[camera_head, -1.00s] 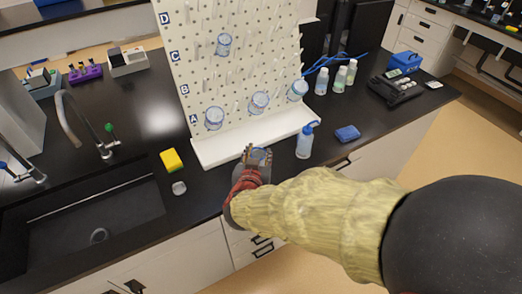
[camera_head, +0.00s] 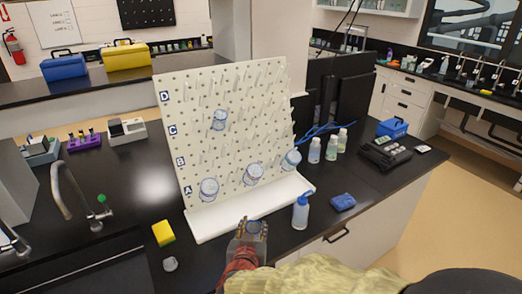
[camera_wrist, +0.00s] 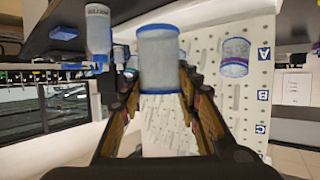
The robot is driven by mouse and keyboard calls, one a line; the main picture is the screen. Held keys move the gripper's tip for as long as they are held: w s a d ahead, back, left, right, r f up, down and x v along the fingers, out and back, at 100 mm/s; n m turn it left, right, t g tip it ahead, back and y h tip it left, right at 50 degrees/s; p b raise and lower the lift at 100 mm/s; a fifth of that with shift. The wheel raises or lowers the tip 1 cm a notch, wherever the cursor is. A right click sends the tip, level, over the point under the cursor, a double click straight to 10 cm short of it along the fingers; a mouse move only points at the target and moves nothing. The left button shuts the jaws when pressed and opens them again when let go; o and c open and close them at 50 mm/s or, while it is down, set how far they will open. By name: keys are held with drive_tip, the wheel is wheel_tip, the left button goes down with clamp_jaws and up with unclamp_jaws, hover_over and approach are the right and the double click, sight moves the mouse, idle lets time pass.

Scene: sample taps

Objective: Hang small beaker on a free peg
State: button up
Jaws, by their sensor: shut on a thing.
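The small beaker (camera_head: 256,227) is clear with a blue rim. My gripper (camera_head: 249,229) is shut on it, in front of the white pegboard's base. In the wrist view, which is upside down, the beaker (camera_wrist: 158,62) sits upright in the picture between my gripper's fingers (camera_wrist: 160,88). The pegboard (camera_head: 180,140) has rows marked A to D. Three beakers hang low on it: one at the left (camera_head: 209,189), one in the middle (camera_head: 253,174) and one at the right (camera_head: 291,160). Another beaker (camera_head: 219,120) hangs higher. Many other pegs are bare, mainly in the upper rows.
A wash bottle (camera_head: 300,212) and a blue item (camera_head: 343,202) stand right of my gripper. A yellow sponge (camera_head: 163,233) and small round item (camera_head: 170,264) lie left. Several bottles (camera_head: 331,148) stand beside the board. A tap (camera_head: 68,195) is at the left.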

drive_tip(key=w+d+f, duration=0.3)
drive_tip(key=d+f, duration=0.2)
drive_tip(key=d, duration=0.5)
drive_tip(key=w+d+f, duration=0.4)
drive_tip(key=d+f, duration=0.2)
drive_tip(key=d, duration=0.4)
drive_tip(key=s+d+f, duration=0.4)
drive_tip(key=s+f, duration=0.3)
drive_tip(key=f, duration=0.4)
drive_tip(key=shift+s+d, duration=0.15)
drive_tip(key=shift+d, duration=0.2)
